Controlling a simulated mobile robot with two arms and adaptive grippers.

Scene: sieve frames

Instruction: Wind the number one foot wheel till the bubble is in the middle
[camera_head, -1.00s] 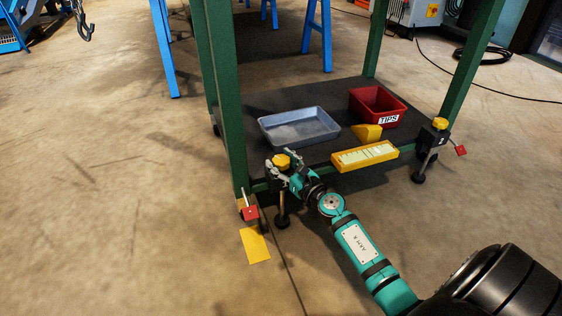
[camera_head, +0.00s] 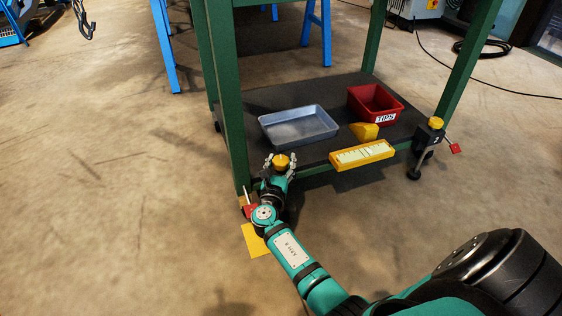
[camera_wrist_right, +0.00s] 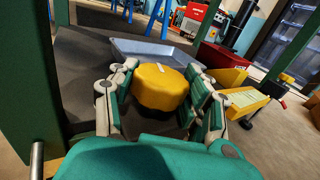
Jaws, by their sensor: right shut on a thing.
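A yellow foot wheel (camera_head: 281,161) sits at the left front corner of the green stand, and it fills the middle of the right wrist view (camera_wrist_right: 160,86). My right gripper (camera_head: 279,164) has its fingers on both sides of the wheel and is shut on it; the foot below is mostly hidden by my arm. A second yellow foot wheel (camera_head: 436,123) is on the right front leg. A yellow level (camera_head: 362,154) with a pale strip lies at the shelf's front edge; its bubble is too small to make out. My left gripper is not in view.
The dark shelf (camera_head: 280,97) holds a grey-blue tray (camera_head: 299,126), a red bin (camera_head: 376,103) marked TIPS and a yellow wedge (camera_head: 364,131).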

